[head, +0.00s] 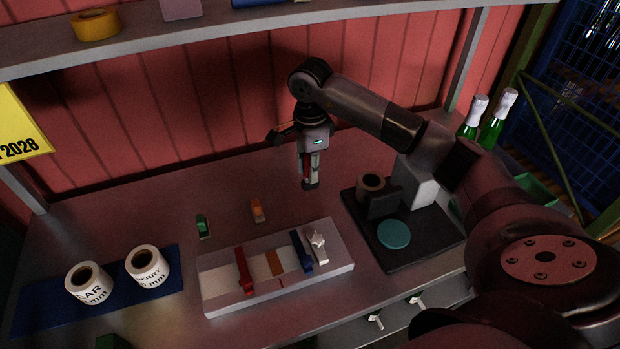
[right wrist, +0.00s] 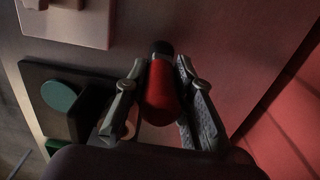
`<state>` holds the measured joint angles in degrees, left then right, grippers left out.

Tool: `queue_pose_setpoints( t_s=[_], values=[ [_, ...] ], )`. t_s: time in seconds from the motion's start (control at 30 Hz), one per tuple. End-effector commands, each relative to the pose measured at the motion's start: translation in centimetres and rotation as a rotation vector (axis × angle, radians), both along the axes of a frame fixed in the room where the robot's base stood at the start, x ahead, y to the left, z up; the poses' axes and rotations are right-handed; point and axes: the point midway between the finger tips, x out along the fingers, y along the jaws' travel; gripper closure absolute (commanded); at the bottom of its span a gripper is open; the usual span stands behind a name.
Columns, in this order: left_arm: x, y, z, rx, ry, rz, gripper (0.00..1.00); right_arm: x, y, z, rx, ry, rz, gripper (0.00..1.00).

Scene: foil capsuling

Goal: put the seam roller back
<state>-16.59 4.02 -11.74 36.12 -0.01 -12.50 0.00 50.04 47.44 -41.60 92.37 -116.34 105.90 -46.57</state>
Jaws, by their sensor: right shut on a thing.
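My right gripper (head: 312,168) hangs over the back middle of the bench, pointing down. It is shut on a red-handled tool with a dark end, which I take to be the seam roller (right wrist: 160,92). In the right wrist view the red body lies between the two fingers of the right gripper (right wrist: 158,90), its dark end pointing away from the palm. In the head view the fingers mostly hide the tool, and its dark lower end appears above the bench top (head: 130,212). My left gripper is not in view.
A black tray (head: 425,258) with a teal disc (head: 393,234) stands right. Two label rolls sit on a blue mat (head: 40,302) at left. Green bottles (head: 490,133) stand at right. A shelf (head: 200,30) runs overhead.

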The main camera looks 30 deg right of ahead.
Motion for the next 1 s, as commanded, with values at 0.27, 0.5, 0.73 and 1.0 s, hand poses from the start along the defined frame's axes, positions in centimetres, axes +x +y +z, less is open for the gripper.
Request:
queue_pose_setpoints(
  t_s=[0.27,0.5,0.73,1.0],
  values=[
    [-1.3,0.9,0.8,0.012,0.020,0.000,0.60,0.0,0.1,-2.4,0.000,0.001,0.001,1.00],
    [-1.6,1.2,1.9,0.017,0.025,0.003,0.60,-0.1,0.1,-5.3,-0.001,0.002,0.000,1.00],
    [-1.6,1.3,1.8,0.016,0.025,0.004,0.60,0.0,0.1,-5.7,-0.001,-0.001,0.001,1.00],
    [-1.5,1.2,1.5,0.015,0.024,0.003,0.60,0.0,0.1,-5.9,-0.001,0.000,0.001,0.68]
  ],
)
